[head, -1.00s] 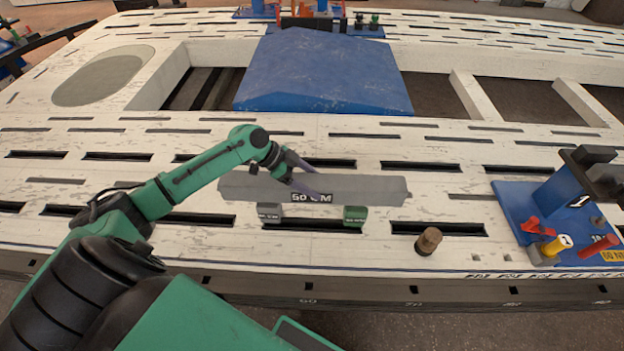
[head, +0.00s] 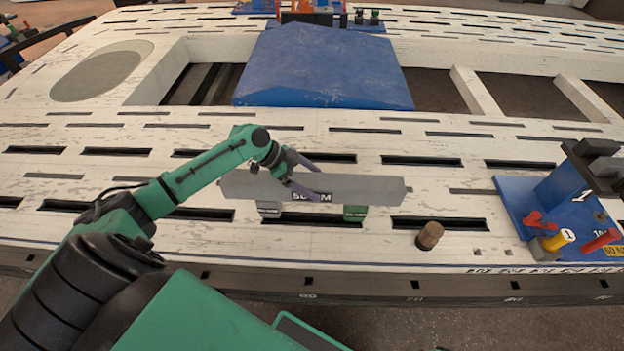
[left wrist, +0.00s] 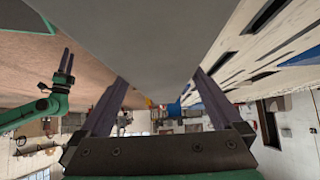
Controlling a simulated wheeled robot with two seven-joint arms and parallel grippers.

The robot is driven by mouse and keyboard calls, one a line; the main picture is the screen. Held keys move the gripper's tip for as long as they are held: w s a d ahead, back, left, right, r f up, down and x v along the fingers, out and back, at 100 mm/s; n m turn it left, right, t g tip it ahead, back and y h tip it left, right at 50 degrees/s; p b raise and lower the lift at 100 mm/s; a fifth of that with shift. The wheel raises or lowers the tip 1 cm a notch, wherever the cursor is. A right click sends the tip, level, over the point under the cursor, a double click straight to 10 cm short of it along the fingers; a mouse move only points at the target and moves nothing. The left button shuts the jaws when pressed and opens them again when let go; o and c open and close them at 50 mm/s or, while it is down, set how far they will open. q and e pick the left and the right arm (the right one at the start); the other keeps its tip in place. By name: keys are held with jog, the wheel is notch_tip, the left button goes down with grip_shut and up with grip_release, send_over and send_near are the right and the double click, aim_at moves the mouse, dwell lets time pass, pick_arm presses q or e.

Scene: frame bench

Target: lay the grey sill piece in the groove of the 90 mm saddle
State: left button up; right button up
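The grey sill piece (head: 370,189) is a long bar lying crosswise in the head view. My left gripper (head: 305,181) is shut on it near its middle. In the left wrist view its underside or side (left wrist: 150,40) fills the top, between the fingers (left wrist: 158,105). A grey saddle block (head: 269,209) and a green saddle block (head: 355,212) show just below the bar's front edge. Their tops are largely hidden, so I cannot tell whether the bar touches either. Their size marks are too small to read. A green arm's gripper (left wrist: 66,62), apparently my right, shows in the left wrist view; its opening is unclear.
A brown cylindrical knob (head: 429,236) stands right of the green saddle. A blue fixture (head: 520,200) with red and yellow parts is at the right. A large blue sloped block (head: 325,70) lies behind. The white slotted bench top (head: 440,145) is mostly clear.

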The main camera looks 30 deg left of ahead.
pick_arm(q)
jog(key=shift+s+a+r, duration=0.15)
jog(key=shift+a, duration=0.15)
jog(key=p+v, duration=0.3)
jog(key=v, duration=1)
jog(key=shift+d+r+p, duration=0.1)
jog(key=shift+r+p, duration=0.1)
jog(key=shift+p, duration=0.15)
jog(key=shift+a+r, duration=0.25)
jog(key=shift+r, duration=0.05)
pick_arm(e)
jog(key=s+d+f, duration=0.2)
jog(key=s+f, duration=0.3)
jog(key=f, duration=0.1)
pick_arm(q)
jog(key=shift+s+f, duration=0.1)
pick_arm(e)
jog(key=shift+s, duration=0.2)
